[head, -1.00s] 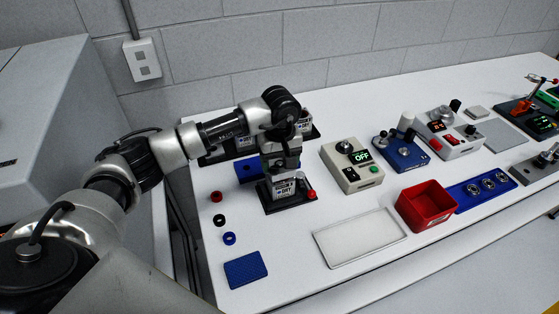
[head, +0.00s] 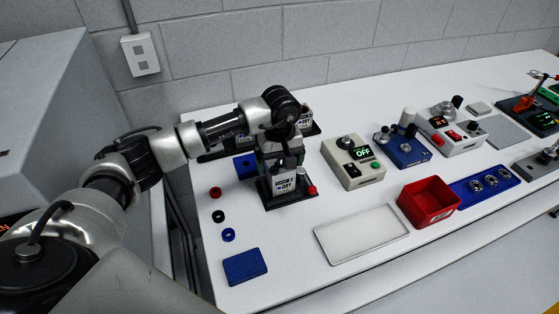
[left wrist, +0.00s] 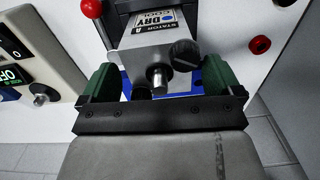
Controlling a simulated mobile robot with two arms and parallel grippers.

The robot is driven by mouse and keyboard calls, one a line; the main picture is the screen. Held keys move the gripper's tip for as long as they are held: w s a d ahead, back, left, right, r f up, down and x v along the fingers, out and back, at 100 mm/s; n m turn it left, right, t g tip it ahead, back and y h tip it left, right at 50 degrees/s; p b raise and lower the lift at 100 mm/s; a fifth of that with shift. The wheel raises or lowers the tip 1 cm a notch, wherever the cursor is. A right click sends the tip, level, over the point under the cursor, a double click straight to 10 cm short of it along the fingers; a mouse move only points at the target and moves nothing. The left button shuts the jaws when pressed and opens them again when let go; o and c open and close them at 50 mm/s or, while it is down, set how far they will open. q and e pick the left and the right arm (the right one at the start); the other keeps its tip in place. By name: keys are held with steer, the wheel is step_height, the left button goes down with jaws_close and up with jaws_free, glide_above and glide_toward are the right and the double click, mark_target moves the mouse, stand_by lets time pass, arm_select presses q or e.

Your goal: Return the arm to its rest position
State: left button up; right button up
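My left gripper (head: 283,160) is above the front stator unit on the bench, a grey block with a "DRY" label (head: 285,184) on a black base (head: 290,203). In the left wrist view my left gripper (left wrist: 157,82) is open, its two green pads wide apart. The stator unit (left wrist: 150,50) shows between and beyond the pads, with a metal shaft and a black knob. No clear contact shows. The top of the unit is partly hidden by the gripper in the head view. My right gripper is not in view.
Behind stands another labelled unit (head: 305,118). To the right are a box reading OFF (head: 352,163), a white tray (head: 361,234) and a red bin (head: 428,204). Small rings (head: 218,216) and a blue mat (head: 245,266) lie at left. A wall closes off the back.

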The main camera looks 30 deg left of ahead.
arm_select(q)
steer(key=shift+o, duration=0.3)
steer(key=shift+r, duration=0.15)
stand_by(0.4)
steer(key=shift+r+p, duration=2.25)
steer(key=shift+r, duration=2.05)
